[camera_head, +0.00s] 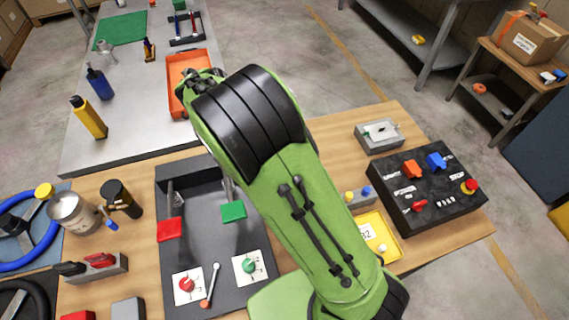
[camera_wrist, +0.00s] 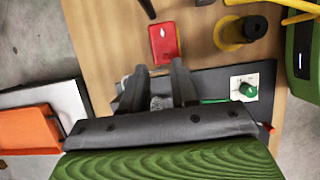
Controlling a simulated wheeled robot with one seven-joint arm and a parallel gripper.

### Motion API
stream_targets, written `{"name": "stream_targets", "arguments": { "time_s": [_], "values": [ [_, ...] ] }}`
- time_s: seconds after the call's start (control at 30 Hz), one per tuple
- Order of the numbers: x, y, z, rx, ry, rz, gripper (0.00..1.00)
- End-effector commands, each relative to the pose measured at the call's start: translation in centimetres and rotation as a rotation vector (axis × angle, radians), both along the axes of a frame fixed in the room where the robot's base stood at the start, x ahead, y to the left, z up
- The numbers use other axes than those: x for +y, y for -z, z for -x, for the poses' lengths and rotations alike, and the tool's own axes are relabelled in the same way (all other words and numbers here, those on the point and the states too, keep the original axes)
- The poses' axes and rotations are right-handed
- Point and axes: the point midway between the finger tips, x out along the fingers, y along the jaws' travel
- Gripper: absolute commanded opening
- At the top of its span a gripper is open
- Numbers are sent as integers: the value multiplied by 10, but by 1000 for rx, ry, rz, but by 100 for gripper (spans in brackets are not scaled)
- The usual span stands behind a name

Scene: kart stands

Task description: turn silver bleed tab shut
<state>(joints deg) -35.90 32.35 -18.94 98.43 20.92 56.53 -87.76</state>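I cannot pick out the silver bleed tab with certainty. A grey box (camera_head: 366,142) at the right of the wooden bench has a small pale lever on its top, too small to read. My gripper (camera_wrist: 159,67) shows in the wrist view with its two dark fingers apart and nothing clearly held. A small grey shape shows low between the fingers; I cannot tell what it is. Beyond the fingertips is a red pad (camera_wrist: 165,43). In the head view my green arm hides most of my gripper.
A dark panel carries a red pad (camera_head: 170,229), a green pad (camera_head: 233,211), a red knob (camera_head: 187,284) and a green knob (camera_head: 249,265). A black switch box (camera_head: 440,210) stands right. An orange tray (camera_head: 178,65) lies beyond. Cans and tools crowd the left.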

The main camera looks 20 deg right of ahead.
Motion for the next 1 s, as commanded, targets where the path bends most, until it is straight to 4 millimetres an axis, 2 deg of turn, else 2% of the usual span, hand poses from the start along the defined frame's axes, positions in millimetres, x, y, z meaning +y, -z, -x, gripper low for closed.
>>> {"name": "stream_targets", "arguments": {
  "time_s": [0.2,0.5,0.7,0.93,0.97,1.0],
  "values": [
    [-21,53,2,5,5,0,29],
    [-48,118,3,4,5,-2,29],
    [-56,137,2,1,4,-3,29],
    [-56,138,2,0,3,-4,29],
    [-56,138,2,0,3,-4,27],
    [-56,138,2,0,3,-3,21]
  ]
}}
